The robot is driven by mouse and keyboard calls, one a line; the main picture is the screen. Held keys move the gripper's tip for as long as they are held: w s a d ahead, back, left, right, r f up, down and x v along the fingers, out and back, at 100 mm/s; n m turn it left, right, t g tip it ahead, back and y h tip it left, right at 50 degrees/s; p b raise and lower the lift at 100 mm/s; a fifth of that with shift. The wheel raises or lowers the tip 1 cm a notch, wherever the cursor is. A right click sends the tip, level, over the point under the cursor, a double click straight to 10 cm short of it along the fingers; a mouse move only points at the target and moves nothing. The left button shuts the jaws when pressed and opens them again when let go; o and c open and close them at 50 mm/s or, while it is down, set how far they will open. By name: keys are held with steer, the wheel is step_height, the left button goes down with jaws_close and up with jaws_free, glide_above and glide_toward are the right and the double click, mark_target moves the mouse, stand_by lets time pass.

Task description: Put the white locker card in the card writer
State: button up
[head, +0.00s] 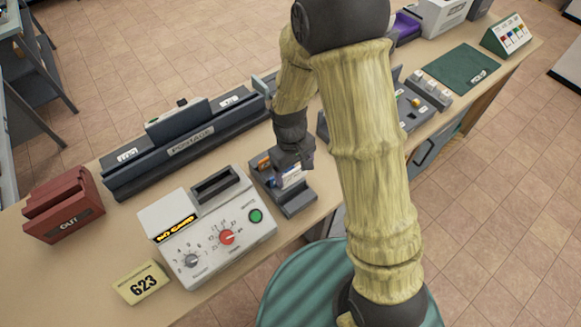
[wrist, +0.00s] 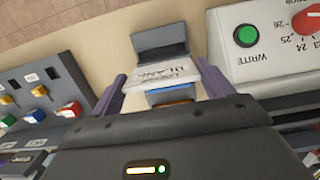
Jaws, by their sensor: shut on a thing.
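The white locker card (wrist: 163,76), with upside-down lettering, is between the purple fingers of my gripper (wrist: 162,84). My gripper is shut on it. In the head view the card (head: 292,178) shows just below my gripper (head: 290,160), at the dark card rack (head: 298,206). I cannot tell if the card is clear of the rack. A blue card (wrist: 172,97) and an orange one sit close by the white card. The card writer (head: 250,236) is left of the rack, with an empty-looking top slot (head: 215,183), a "NO CARD" display, knobs and a green button.
A red OUT tray (head: 62,208) is at the left, and a 623 sign (head: 142,284) lies in front. A switch panel (head: 425,92) and green mat (head: 458,68) are to the right of my arm.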

steer(key=w+d+m+y, duration=0.1)
steer(key=w+d+m, duration=0.9)
steer(key=w, duration=0.5)
steer(key=shift+d+r, duration=0.45)
steer(key=shift+d, duration=0.4)
